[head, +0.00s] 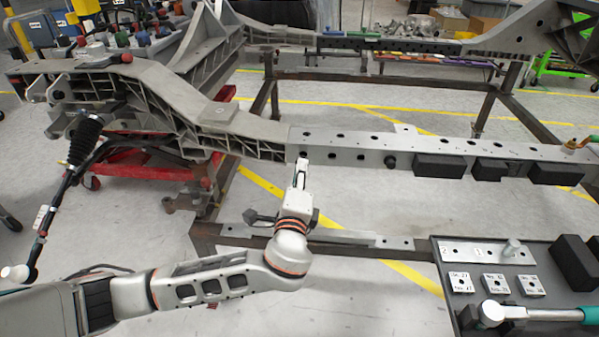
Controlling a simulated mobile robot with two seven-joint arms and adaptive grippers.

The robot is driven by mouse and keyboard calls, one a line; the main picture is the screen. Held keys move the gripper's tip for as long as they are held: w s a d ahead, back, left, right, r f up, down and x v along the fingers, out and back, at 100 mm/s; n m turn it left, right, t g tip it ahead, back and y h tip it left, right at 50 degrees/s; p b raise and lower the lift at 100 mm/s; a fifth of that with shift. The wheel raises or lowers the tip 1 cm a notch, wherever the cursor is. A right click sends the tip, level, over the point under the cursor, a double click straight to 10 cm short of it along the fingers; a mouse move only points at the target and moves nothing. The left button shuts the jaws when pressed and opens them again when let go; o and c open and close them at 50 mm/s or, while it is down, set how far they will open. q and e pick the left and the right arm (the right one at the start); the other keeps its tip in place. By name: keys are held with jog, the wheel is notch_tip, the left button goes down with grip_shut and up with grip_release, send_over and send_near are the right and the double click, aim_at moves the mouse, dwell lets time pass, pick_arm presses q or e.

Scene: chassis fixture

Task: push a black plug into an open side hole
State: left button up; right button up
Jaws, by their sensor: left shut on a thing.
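The silver chassis rail (345,143) runs across the middle of the head view, with dark round side holes (361,156) in its face. My left gripper (302,163) points up at the left end of this rail, close to its side face. It is shut on a small black plug, mostly hidden at the fingertips; I cannot tell whether the plug touches the hole there. Another black plug (390,162) sits in the rail's side further right. My right gripper is out of view.
Black blocks (440,166) sit along the rail's right part. A rusty steel frame (345,247) stands below the rail. A red cart (130,170) stands at left.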

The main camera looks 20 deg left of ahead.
pick_arm(q)
jog(key=shift+x, duration=1.05)
dwell(0.8)
jog(key=shift+w+a, duration=0.1)
jog(key=shift+w, duration=0.45)
dwell(0.3)
jog(key=o, duration=0.8)
